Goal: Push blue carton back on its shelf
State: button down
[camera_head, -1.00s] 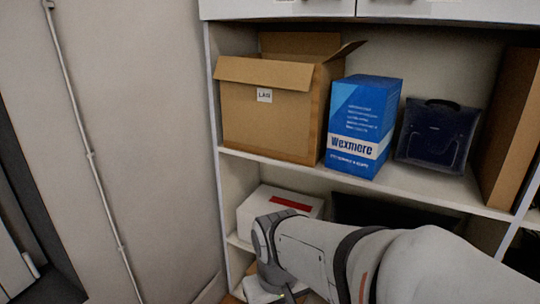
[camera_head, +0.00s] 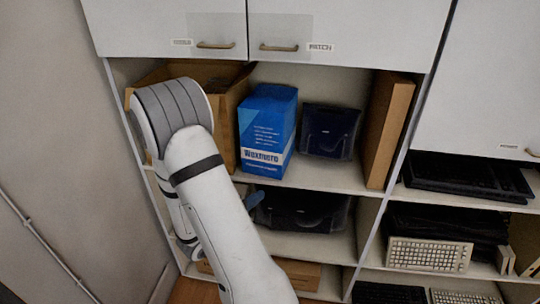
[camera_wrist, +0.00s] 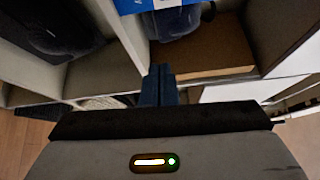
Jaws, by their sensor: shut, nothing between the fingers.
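The blue carton (camera_head: 266,130) with white "Wexmere" lettering stands upright on the upper open shelf (camera_head: 335,180), its front close to the shelf's front edge. Part of it shows at the top of the wrist view (camera_wrist: 160,4). My gripper (camera_wrist: 159,72) is shut and empty, its two dark blue fingers together. In the head view its blue fingertips (camera_head: 256,197) show below the carton, around the shelf edge, apparently apart from it. My arm hides most of the rest of the gripper.
A brown cardboard box (camera_head: 228,112) stands close on the carton's left, partly behind my arm. A dark bag (camera_head: 329,131) stands on its right, then a tall brown panel (camera_head: 388,130). White cabinet doors (camera_head: 345,28) hang above. A black item (camera_head: 305,212) lies on the shelf below.

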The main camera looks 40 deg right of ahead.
jog(key=n, duration=0.1)
jog(key=p, duration=0.2)
send_near(282, 164)
jog(key=s+d, duration=0.3)
jog(key=shift+n+t, duration=0.3)
jog(key=shift+t, duration=0.2)
jog(key=w+d, duration=0.1)
jog(key=w, duration=0.1)
jog(key=w+d, duration=0.1)
jog(key=d, duration=0.1)
jog(key=shift+w+f+p, duration=0.15)
jog(key=shift+w+p, duration=0.15)
jog(key=shift+w, duration=0.1)
